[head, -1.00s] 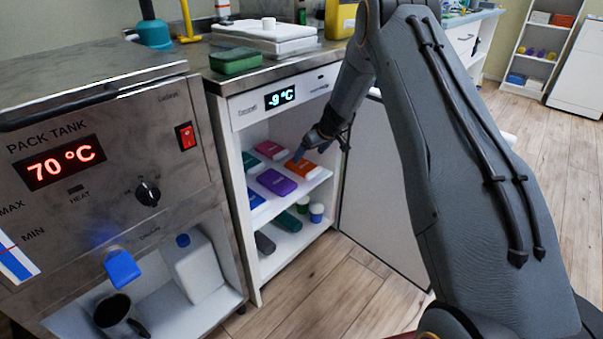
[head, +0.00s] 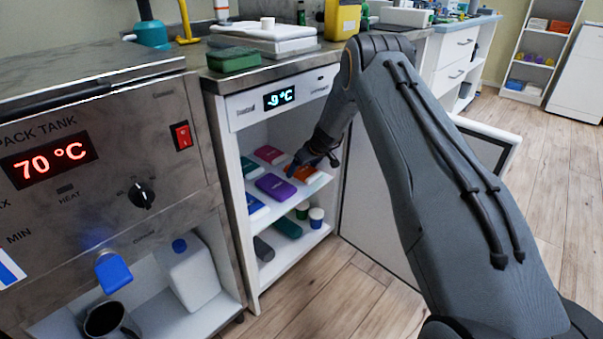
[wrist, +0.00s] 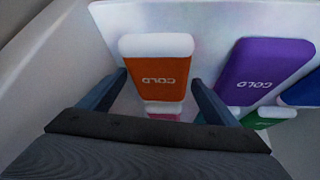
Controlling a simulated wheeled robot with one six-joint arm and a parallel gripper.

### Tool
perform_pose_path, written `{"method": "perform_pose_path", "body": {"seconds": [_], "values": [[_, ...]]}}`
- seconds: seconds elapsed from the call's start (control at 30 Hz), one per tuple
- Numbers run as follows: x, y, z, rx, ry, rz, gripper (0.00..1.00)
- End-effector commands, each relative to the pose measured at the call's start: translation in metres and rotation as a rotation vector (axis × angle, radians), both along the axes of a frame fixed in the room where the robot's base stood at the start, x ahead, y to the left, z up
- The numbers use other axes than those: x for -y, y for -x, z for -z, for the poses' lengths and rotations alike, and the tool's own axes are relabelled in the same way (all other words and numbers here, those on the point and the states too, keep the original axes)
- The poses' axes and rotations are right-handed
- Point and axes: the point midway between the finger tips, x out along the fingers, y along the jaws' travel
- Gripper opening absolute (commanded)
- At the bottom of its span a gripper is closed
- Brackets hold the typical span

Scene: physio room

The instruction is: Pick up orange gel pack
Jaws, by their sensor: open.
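The orange gel pack (wrist: 158,82) has white ends and the word COLD, and lies on the upper shelf of the open freezer. In the head view the orange pack (head: 308,174) is partly covered by my gripper. My gripper (wrist: 158,88) is open, with one finger on each side of the orange pack in the wrist view. I cannot tell whether the fingers touch it. In the head view my gripper (head: 313,163) reaches into the freezer over the shelf.
A purple pack (wrist: 265,70) lies to the right of the orange one, with a blue pack (wrist: 303,90) beyond. A pink pack (wrist: 163,109) and a green pack (wrist: 270,116) lie nearby. The freezer's side wall (wrist: 50,45) is close on the left. The freezer door (head: 375,205) stands open.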

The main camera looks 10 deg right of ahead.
Motion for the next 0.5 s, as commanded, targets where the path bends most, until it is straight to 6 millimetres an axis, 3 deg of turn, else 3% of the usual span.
{"method": "perform_pose_path", "body": {"seconds": [0.03,0.27,0.5], "values": [[0.0001,0.0002,-0.0001,0.0,0.0,0.0,0.78],[0.0002,0.0002,-0.0001,0.0,0.0,0.0,0.42],[0.0003,-0.0001,-0.0007,0.001,0.0,0.0,0.41]]}}
